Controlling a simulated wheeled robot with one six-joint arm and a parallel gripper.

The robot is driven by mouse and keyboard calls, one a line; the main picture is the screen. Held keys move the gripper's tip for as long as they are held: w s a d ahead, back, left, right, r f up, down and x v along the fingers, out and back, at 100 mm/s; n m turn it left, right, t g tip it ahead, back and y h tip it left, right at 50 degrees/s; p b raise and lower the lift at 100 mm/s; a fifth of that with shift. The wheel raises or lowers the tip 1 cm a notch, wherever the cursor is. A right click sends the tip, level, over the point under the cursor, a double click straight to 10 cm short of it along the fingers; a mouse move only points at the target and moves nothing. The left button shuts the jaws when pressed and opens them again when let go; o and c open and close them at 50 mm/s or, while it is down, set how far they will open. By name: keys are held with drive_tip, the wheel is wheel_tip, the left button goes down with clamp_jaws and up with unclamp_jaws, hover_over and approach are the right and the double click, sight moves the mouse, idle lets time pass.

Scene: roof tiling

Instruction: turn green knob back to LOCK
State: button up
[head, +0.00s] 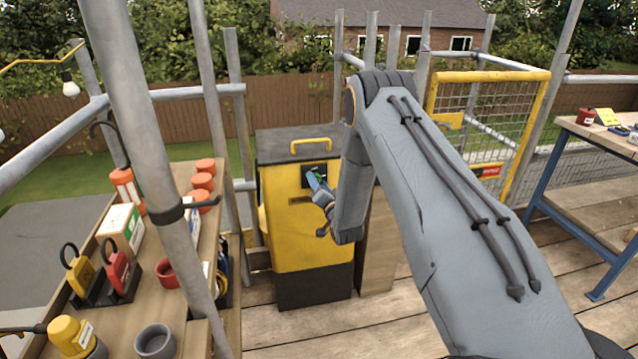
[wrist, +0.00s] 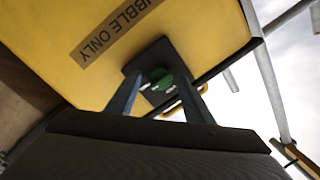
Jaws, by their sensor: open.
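The green knob (wrist: 161,79) sits on a dark plate (wrist: 150,62) on the yellow bin's front. In the wrist view it lies between my two open fingers, which reach up on either side of it. My gripper (wrist: 160,88) is open; whether a finger touches the knob I cannot tell. In the head view the gripper (head: 318,184) is at the dark plate, and only a bit of green shows there. The yellow bin (head: 305,235) stands upright with a dark lid. Markings around the knob are too small to read.
The bin's lid has a yellow handle (head: 311,145). A wooden shelf (head: 205,240) with padlocks, orange caps and boxes stands left, behind a scaffold pole (head: 150,130). A yellow mesh gate (head: 487,115) and a blue-legged workbench (head: 560,165) are right. Plank floor is clear in front.

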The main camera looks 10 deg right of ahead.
drive_tip(key=shift+w, duration=0.1)
drive_tip(key=shift+d, duration=0.1)
drive_tip(key=c, duration=1)
drive_tip(key=shift+n, duration=0.4)
drive_tip(key=n+h+b, duration=0.1)
drive_tip(key=n+b, duration=0.1)
drive_tip(key=n, duration=0.6)
drive_tip(key=n+g+b, duration=0.1)
drive_tip(key=n+b, duration=0.1)
drive_tip(key=n, duration=0.5)
drive_tip(key=shift+a+r+n+h, duration=0.2)
drive_tip(key=shift+n+h, duration=0.2)
